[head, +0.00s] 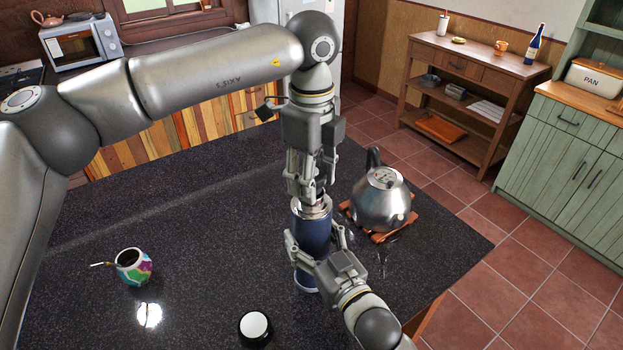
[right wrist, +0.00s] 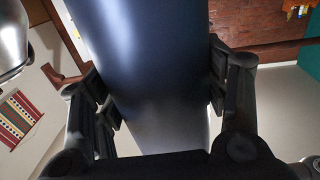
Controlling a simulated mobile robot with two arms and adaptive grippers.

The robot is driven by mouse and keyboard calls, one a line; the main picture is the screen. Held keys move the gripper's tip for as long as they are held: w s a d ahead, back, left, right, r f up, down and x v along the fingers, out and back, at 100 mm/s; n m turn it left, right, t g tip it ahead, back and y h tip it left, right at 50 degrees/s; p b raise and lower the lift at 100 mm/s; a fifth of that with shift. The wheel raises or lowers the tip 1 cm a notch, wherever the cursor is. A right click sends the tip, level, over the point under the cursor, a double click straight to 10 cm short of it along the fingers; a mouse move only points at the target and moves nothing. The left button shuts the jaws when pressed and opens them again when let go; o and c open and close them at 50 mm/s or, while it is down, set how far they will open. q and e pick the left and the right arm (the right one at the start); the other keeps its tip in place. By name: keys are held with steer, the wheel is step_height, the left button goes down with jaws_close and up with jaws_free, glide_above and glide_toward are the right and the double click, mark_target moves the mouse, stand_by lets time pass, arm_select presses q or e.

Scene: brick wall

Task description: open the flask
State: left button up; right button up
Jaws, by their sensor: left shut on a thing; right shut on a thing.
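A dark blue flask (head: 314,232) with a silver collar stands upright on the black counter. My right gripper (head: 316,258) is shut on the flask's lower body from the right. The blue body (right wrist: 145,60) fills the middle of the right wrist view between the fingers (right wrist: 163,105). My left gripper (head: 310,190) points down from above and is shut on the top of the flask. Its fingers hide most of the top, and I cannot tell whether the stopper has turned. A black round cap with a white top (head: 255,327) lies on the counter at the front.
A metal kettle (head: 382,198) stands on a wooden trivet (head: 393,236) close to the right of the flask. A colourful mate cup (head: 134,267) with a straw stands at the left. The counter (head: 210,220) between cup and flask is clear.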

stand_by(0.3)
arm_select(q)
steer(key=shift+r, duration=2.05)
arm_select(e)
steer(key=o, duration=2.1)
steer(key=shift+c, duration=0.2)
steer(key=v, duration=1.2)
